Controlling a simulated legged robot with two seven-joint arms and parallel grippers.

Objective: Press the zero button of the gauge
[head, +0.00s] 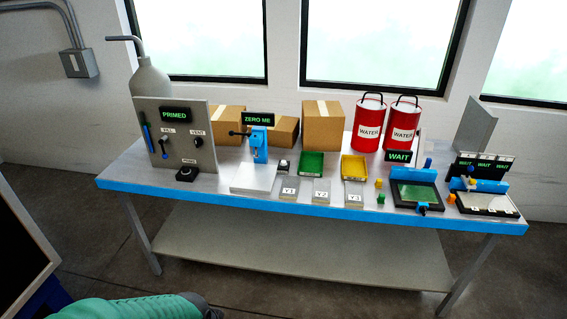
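The gauge (260,148) is a blue upright stand with a dark part sticking out to its left, on the left half of the table. Its display (258,120) on top reads "ZERO ME" in green. A pale flat plate (254,177) lies in front of it. The zero button is too small to make out for certain. A small black-and-white block (283,167) sits just right of the gauge. Neither gripper is in view; only a teal and grey part of me shows at the bottom left, well short of the table.
The metal table (215,185) has a blue front edge. Left of the gauge stands a grey panel (182,140) reading "PRIMED". Right are green (312,165) and yellow (354,168) trays, with labelled plates in front. Cardboard boxes (323,124) and red water cans (368,124) stand behind.

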